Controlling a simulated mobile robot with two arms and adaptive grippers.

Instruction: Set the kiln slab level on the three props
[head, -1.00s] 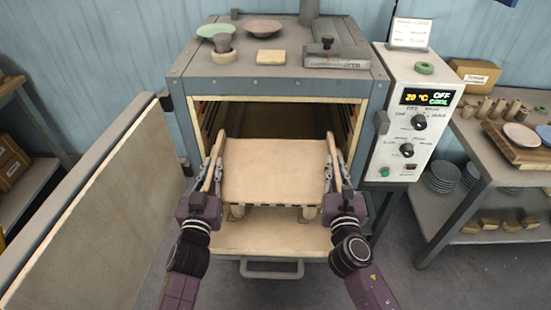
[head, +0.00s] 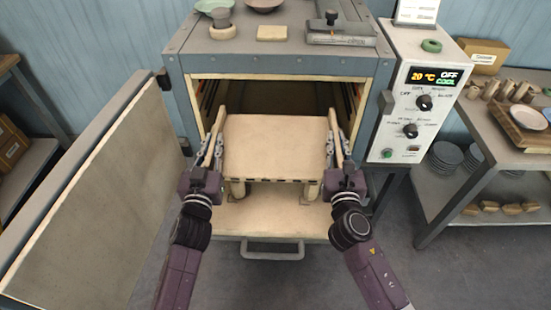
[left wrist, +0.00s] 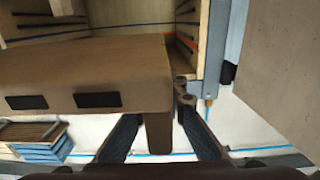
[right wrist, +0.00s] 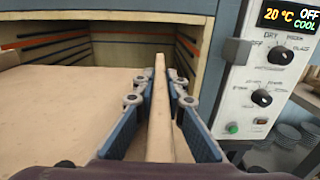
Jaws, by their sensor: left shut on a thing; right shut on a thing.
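The kiln slab (head: 275,147), flat and tan, is at the kiln mouth and looks roughly level. Two props (head: 238,188) (head: 308,191) show under its front edge; I cannot tell if they touch it. Any third prop is hidden. My left gripper (head: 212,163) is shut at the slab's left side, on a tan strip (head: 215,133). My right gripper (head: 341,162) is shut on a similar strip (head: 335,125) at the right side; this strip runs between the fingers in the right wrist view (right wrist: 160,110). In the left wrist view the slab (left wrist: 80,75) has two dark rectangles on its edge.
The kiln's side walls and frame (head: 375,95) stand close outside both grippers. The open door (head: 90,190) is at left, the control box (head: 420,100) at right. Small items rest on the kiln top. A shelf table (head: 490,140) stands farther right.

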